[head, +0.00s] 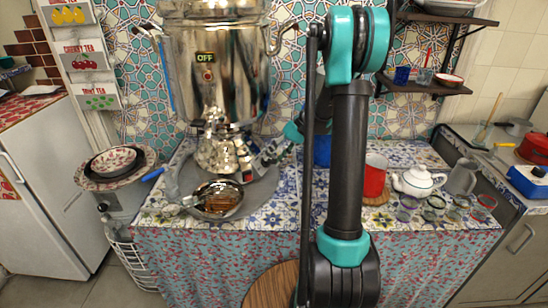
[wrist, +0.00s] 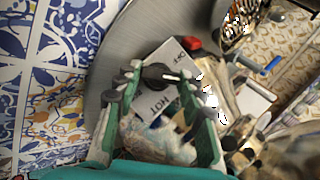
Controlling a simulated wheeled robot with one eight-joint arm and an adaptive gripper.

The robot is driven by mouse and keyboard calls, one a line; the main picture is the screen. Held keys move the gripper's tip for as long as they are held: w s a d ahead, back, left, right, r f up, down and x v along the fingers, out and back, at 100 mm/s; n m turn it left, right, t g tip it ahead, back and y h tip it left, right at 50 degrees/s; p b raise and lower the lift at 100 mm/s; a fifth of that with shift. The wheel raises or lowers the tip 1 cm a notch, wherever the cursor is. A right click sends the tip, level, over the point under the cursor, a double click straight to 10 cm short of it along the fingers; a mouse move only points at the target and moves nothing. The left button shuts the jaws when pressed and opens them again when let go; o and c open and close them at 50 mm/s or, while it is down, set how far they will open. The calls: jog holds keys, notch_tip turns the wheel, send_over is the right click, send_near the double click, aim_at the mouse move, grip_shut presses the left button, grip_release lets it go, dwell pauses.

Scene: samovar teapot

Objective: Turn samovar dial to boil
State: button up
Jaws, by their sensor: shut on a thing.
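The large shiny metal samovar (head: 215,85) stands at the back left of the tiled table, with a small sign (head: 205,57) reading "OFF" on its front. My gripper (wrist: 157,77) shows in the wrist view, its teal fingers on both sides of a small dark dial knob (wrist: 160,72). It is shut on the knob. A white label plate (wrist: 172,62) lies around the knob, with "HOT" readable and another word too small to read. The knob's exact pointing direction is unclear.
A metal bowl (head: 214,198) with brown contents sits below the samovar. Right of my arm are a red mug (head: 375,176), a white teapot (head: 418,181), a grey pitcher (head: 461,177) and several small glasses (head: 436,205). Shelves (head: 440,85) hang above.

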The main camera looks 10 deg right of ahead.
dwell(0.4)
jog(key=o, duration=1.2)
jog(key=shift+c, duration=0.2)
jog(key=v, duration=0.7)
jog(key=shift+d, duration=0.3)
jog(key=shift+r, duration=0.1)
